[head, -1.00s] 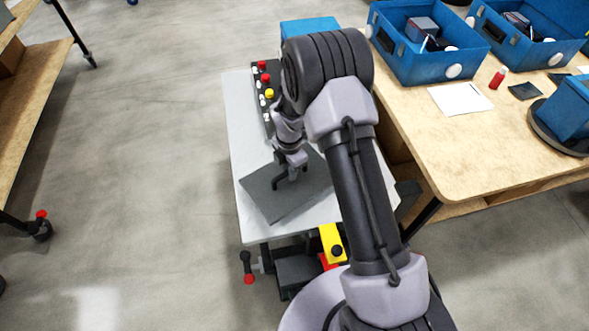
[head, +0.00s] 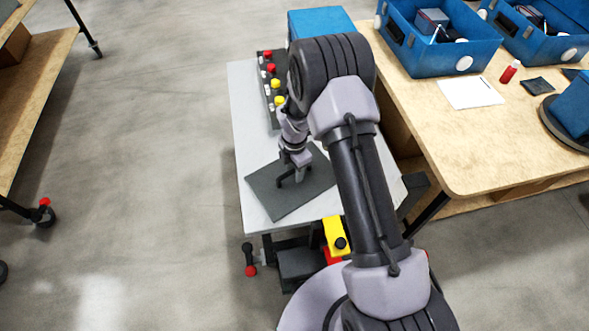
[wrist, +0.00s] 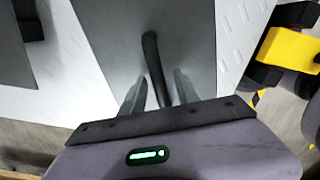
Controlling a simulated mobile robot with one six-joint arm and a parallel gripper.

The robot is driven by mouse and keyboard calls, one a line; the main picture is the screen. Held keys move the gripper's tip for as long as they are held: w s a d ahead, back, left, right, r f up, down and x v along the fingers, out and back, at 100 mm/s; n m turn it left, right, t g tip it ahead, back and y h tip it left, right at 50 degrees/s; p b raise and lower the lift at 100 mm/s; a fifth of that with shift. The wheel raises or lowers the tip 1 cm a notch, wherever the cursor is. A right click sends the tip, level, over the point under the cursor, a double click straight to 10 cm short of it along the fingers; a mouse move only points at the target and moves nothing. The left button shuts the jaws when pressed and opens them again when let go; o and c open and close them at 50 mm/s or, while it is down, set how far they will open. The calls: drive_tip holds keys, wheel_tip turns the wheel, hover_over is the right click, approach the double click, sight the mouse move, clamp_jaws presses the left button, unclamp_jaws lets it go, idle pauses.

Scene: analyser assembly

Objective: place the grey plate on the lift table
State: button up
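The grey plate (head: 268,190) is a dark flat square with a black bar handle (head: 290,178). In the head view it is turned at an angle over the near part of the pale lift table (head: 246,115), and it appears to lie flat on the top. My gripper (head: 296,166) is at the handle, pointing down. In the wrist view the plate (wrist: 115,35) fills the middle, and the handle (wrist: 152,60) runs between my two fingers (wrist: 158,78). Gaps show on both sides of the handle, so the fingers look open around it. My arm hides the table's right side.
A button panel (head: 266,85) and a blue box (head: 318,22) stand at the table's far end. A yellow block (head: 336,234) is at its near edge. A wooden bench (head: 450,135) with blue cases (head: 430,60) is at right. The floor at left is open.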

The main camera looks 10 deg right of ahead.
drive_tip(key=s+r+m+t+p, duration=0.15)
drive_tip(key=r+m, duration=0.25)
drive_tip(key=r, duration=0.7)
drive_tip(key=s+r+m+p, duration=0.2)
drive_tip(key=s+r+m, duration=0.1)
drive_tip(key=r, duration=0.9)
drive_tip(key=s+r+m+t+p, duration=0.15)
drive_tip(key=r+m, duration=0.25)
drive_tip(key=r, duration=0.7)
drive_tip(key=s+r+m+t, duration=0.1)
drive_tip(key=s+r+m, duration=0.2)
drive_tip(key=s+m, duration=0.2)
drive_tip(key=s+r+m+t+y, duration=0.1)
drive_tip(key=s+r+m, duration=0.2)
drive_tip(key=s+m, duration=0.2)
drive_tip(key=s+a+r+m+y, duration=0.1)
drive_tip(key=s+r+m, duration=0.3)
drive_tip(key=s, duration=0.6)
drive_tip(key=shift+m+t, duration=0.4)
drive_tip(key=shift+m, duration=0.5)
drive_tip(key=shift+s, duration=0.1)
